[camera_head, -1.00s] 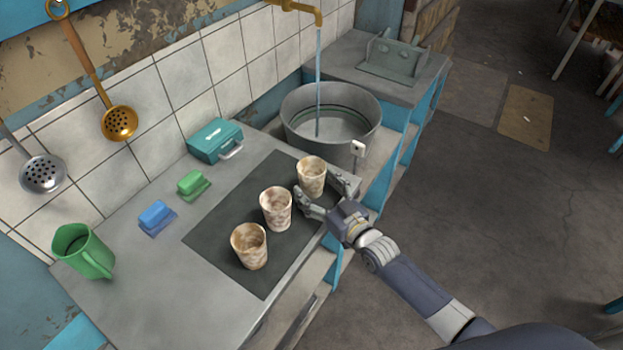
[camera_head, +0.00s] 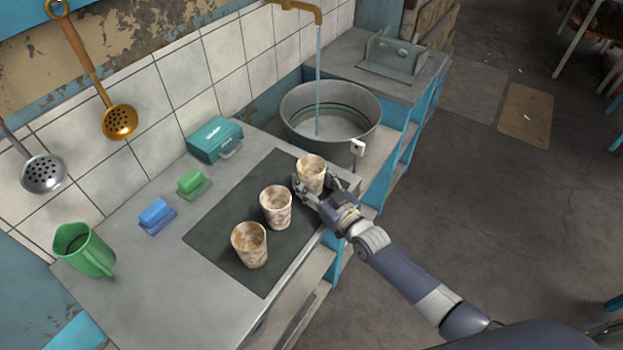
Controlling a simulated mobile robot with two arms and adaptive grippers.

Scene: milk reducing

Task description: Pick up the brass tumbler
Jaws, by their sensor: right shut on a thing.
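Three mottled brown-and-cream tumblers stand upright in a row on a dark mat (camera_head: 215,235) on the counter. The farthest tumbler (camera_head: 311,172) is nearest the basin; my right gripper (camera_head: 318,189) is shut on it, with fingers around its lower side. The middle tumbler (camera_head: 276,208) stands just left of the gripper, and the nearest tumbler (camera_head: 249,245) stands at the lower left. All three look alike, so I cannot tell by colour which is the brass one. My left gripper is not in view.
A metal basin (camera_head: 292,124) under a running tap (camera_head: 300,8) lies beyond the mat. A teal box (camera_head: 212,140), green block (camera_head: 191,182), blue block (camera_head: 155,214) and green jug (camera_head: 86,252) stand on the counter's left. The counter's front edge runs below my right arm.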

